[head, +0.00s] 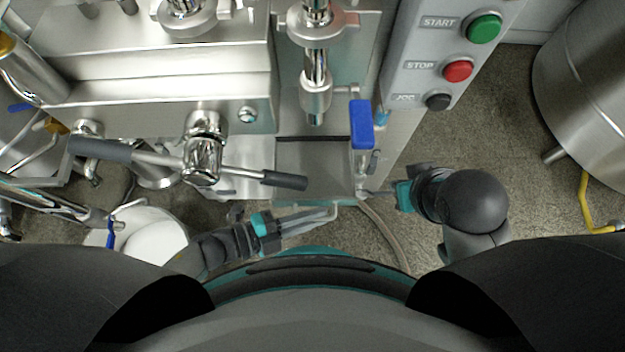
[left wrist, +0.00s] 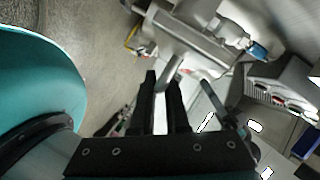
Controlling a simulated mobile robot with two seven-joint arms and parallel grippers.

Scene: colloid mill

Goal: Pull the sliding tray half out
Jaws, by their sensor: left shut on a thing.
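The sliding tray (head: 314,168) is a flat grey metal tray under the spout, in the middle of the head view. A thin bar, seemingly its handle (head: 336,207), shows at its front edge. My left gripper (head: 328,214) comes from the left, its fingers shut on the handle at the tray's front. In the left wrist view the two dark fingers (left wrist: 163,86) point at a grey metal bar (left wrist: 173,68); the exact contact is hard to make out. My right gripper (head: 368,192) is right of the tray's front corner; its fingertips are too small to read.
A blue-handled valve (head: 361,124) hangs over the tray's right side. A long lever with dark grips (head: 284,179) crosses above its left side. The control panel (head: 432,55) stands at the right. A white bucket (head: 156,236) is at lower left. A hose (head: 388,228) runs over the floor.

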